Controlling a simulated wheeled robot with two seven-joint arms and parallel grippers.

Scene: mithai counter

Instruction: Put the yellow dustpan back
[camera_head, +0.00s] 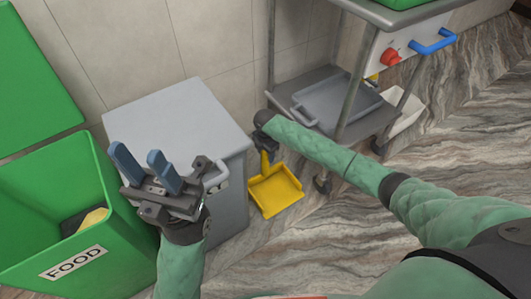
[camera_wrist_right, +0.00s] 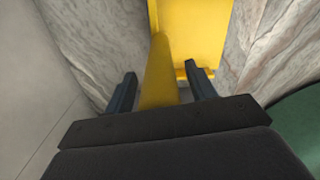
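The yellow dustpan (camera_head: 275,192) is low down by the floor, between the grey cabinet-like bin and the metal trolley, with its handle up towards my right gripper. My right gripper (camera_head: 264,142) is at the handle and partly hidden by my own arm. In the right wrist view the dustpan's handle (camera_wrist_right: 158,75) runs between the two fingers of this gripper (camera_wrist_right: 160,73). The fingers are apart, with a gap on each side of the handle. My left gripper (camera_head: 141,157) is open and empty, in front of the grey bin.
A grey bin (camera_head: 180,115) stands against the tiled wall. A green bin labelled FOOD (camera_head: 75,262) is open at left. A metal trolley (camera_head: 345,100) with a red knob and blue handle stands right of the dustpan. The marbled floor (camera_head: 330,240) is clear in front.

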